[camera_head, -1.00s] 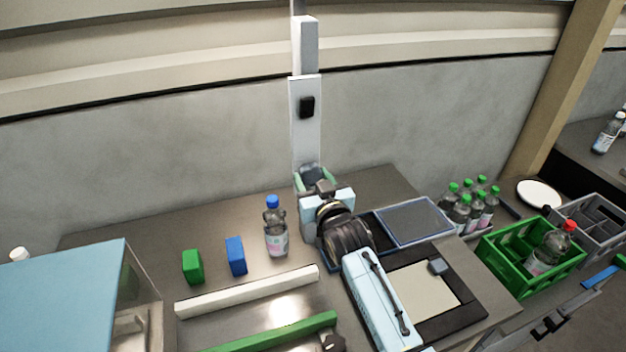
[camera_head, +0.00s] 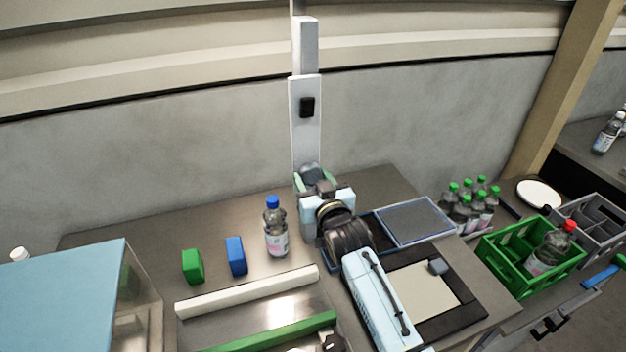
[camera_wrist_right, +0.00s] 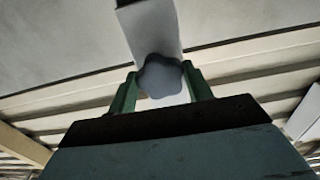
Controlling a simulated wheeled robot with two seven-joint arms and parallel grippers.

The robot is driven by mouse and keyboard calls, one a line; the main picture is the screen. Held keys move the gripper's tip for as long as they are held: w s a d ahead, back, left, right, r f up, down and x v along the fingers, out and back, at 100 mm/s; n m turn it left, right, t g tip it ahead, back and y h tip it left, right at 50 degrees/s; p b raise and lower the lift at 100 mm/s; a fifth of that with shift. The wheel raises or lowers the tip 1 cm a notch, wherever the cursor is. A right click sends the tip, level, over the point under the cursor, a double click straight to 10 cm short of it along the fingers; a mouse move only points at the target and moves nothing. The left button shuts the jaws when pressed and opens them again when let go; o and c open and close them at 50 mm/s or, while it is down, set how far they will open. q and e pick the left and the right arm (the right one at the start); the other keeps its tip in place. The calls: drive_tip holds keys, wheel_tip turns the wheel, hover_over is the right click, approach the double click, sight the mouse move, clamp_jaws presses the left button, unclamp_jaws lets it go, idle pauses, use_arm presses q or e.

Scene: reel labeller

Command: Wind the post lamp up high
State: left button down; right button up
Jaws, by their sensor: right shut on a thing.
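The lamp's white post (camera_head: 305,120) rises at the back of the bench, with a small black piece on its front; its top runs out of the head view. My right gripper (camera_head: 314,178) is at the foot of the post. In the right wrist view the green fingers of the right gripper (camera_wrist_right: 161,88) are shut on a grey lobed knob (camera_wrist_right: 160,76), one on each side. The post (camera_wrist_right: 150,28) shows behind the knob. The lamp's head is not in view. At the bottom edge of the head view a dark gripper part (camera_head: 332,342) is cut off, its jaws unclear.
A bottle with a blue cap (camera_head: 275,228), a blue block (camera_head: 236,256) and a green block (camera_head: 193,266) stand left of my right arm. A dark-blue-rimmed tray (camera_head: 414,221), a green crate (camera_head: 530,256) and several green-capped bottles (camera_head: 466,208) lie to the right.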

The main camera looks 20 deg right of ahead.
idle(0.7)
drive_tip(key=o, duration=1)
drive_tip(key=shift+c, duration=0.2)
drive_tip(key=s+b, duration=0.1)
drive_tip(key=s, duration=1.2)
drive_tip(key=shift+s+d, duration=0.25)
